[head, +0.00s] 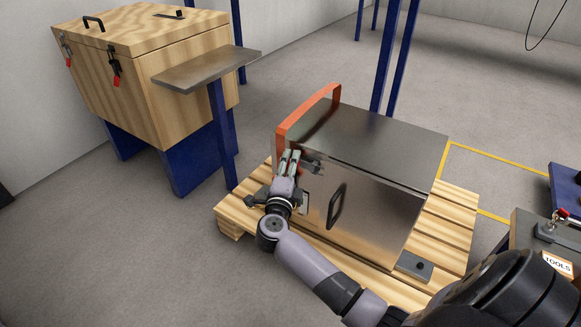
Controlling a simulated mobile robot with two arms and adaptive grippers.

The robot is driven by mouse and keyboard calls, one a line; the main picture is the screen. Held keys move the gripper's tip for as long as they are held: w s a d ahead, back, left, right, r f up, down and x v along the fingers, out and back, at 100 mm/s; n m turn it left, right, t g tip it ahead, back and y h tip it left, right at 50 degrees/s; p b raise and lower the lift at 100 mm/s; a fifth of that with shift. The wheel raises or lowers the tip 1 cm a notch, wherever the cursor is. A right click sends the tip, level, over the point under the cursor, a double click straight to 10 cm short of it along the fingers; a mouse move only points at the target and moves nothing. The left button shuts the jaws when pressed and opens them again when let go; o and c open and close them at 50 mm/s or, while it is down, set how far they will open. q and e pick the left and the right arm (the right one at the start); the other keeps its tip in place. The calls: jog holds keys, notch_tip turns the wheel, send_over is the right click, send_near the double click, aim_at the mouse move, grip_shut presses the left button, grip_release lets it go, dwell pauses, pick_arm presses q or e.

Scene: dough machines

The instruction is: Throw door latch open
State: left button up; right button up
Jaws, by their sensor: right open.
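A metal box stands on a wooden pallet, and its front door (370,210) faces me with a black handle (337,205) on it. A small dark latch piece (313,167) shows near the door's upper left corner. My right gripper (289,155) is at that corner, with its open fingers pointing up, just left of the latch piece. The fingers hide part of the latch area, and I cannot tell whether they touch it. A little red shows behind the fingers. My left gripper is not in view.
An orange bar (308,110) arches over the box's left edge. The pallet (440,240) sticks out around the box. A wooden crate (150,70) on blue legs and a metal shelf (207,70) on a blue post stand left. A TOOLS-labelled box (557,264) is at right.

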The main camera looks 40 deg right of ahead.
jog(key=shift+c, duration=0.3)
grip_shut()
dwell(0.5)
